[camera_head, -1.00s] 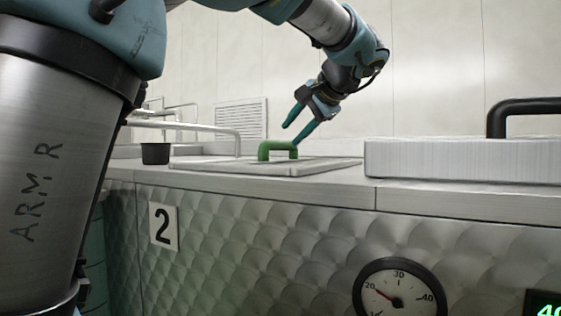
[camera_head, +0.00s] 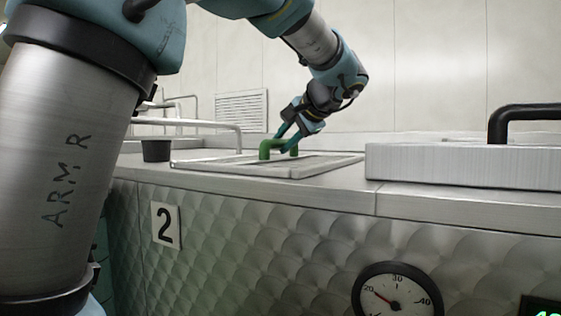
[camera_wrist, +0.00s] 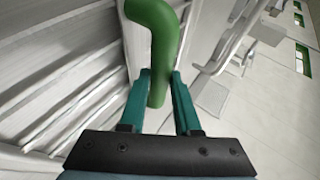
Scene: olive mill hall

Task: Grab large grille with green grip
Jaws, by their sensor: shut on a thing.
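The large grille (camera_head: 325,165) lies flat on the metal counter top, and its slats (camera_wrist: 70,85) fill the left of the wrist view. Its green grip (camera_head: 265,148) is a raised bar handle standing up from it. In the wrist view the green grip (camera_wrist: 158,40) runs down between the fingers. My gripper (camera_head: 284,141) has come down from above, with its teal fingers on either side of the grip. My gripper (camera_wrist: 158,90) is shut on the green grip. The exact finger contact is partly hidden in the head view.
A thick metal lid (camera_head: 465,166) with a black handle (camera_head: 500,125) stands to the right. A small black cup (camera_head: 156,151) and metal pipes (camera_head: 200,124) are to the left. A wall with a vent (camera_head: 241,106) is behind. A dial (camera_head: 398,292) is on the front panel.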

